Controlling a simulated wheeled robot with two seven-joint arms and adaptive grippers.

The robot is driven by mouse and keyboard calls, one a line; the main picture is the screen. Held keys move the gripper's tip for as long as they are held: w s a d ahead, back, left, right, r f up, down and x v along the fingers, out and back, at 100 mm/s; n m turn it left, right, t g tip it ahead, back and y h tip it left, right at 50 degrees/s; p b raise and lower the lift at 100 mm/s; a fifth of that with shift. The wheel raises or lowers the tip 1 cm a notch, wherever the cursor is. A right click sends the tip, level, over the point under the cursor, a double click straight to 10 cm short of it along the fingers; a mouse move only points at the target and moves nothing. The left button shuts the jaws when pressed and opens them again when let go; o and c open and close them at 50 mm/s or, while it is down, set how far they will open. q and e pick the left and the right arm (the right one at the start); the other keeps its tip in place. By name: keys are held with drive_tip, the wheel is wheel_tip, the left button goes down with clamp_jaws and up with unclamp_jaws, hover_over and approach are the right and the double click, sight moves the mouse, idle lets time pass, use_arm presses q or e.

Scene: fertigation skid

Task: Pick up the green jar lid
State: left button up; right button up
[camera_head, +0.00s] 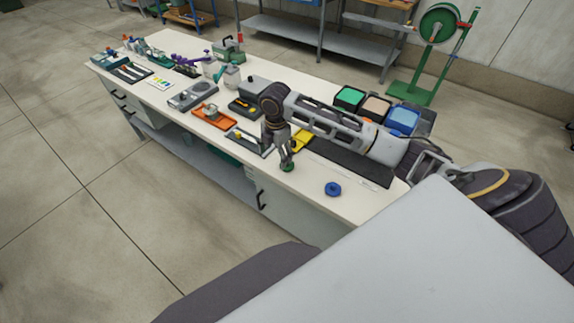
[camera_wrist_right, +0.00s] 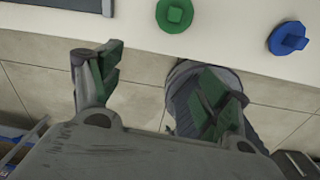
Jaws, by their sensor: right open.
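The green jar lid (camera_head: 288,167) lies on the white bench near its front edge. My right gripper (camera_head: 284,153) is just above it in the head view and partly covers it. In the right wrist view the lid (camera_wrist_right: 174,15) is a round green disc with a raised centre, at the top of the picture beyond the fingertips. My right gripper (camera_wrist_right: 165,85) is open, its green-padded fingers spread with nothing between them. My left gripper is not in view.
A blue lid (camera_head: 333,189) lies to the right of the green one, also in the wrist view (camera_wrist_right: 289,38). A dark mat (camera_head: 345,161) and a grey tray (camera_head: 252,141) are close by. Green, tan and blue bins (camera_head: 376,107) stand behind my arm. The bench front edge is near.

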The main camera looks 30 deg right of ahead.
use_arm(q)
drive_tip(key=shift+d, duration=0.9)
use_arm(e)
drive_tip(key=w+d+r+n, duration=0.1)
drive_tip(key=w+d+r, duration=0.1)
drive_tip(key=d+r, duration=0.2)
drive_tip(key=shift+w+d+r, duration=0.15)
drive_tip(key=shift+w+d, duration=0.15)
drive_tip(key=shift+d, duration=0.75)
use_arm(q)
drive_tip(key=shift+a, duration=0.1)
use_arm(e)
wheel_tip(320, 180, down, 8)
drive_tip(key=shift+r, duration=0.15)
drive_tip(key=shift+f, duration=0.45)
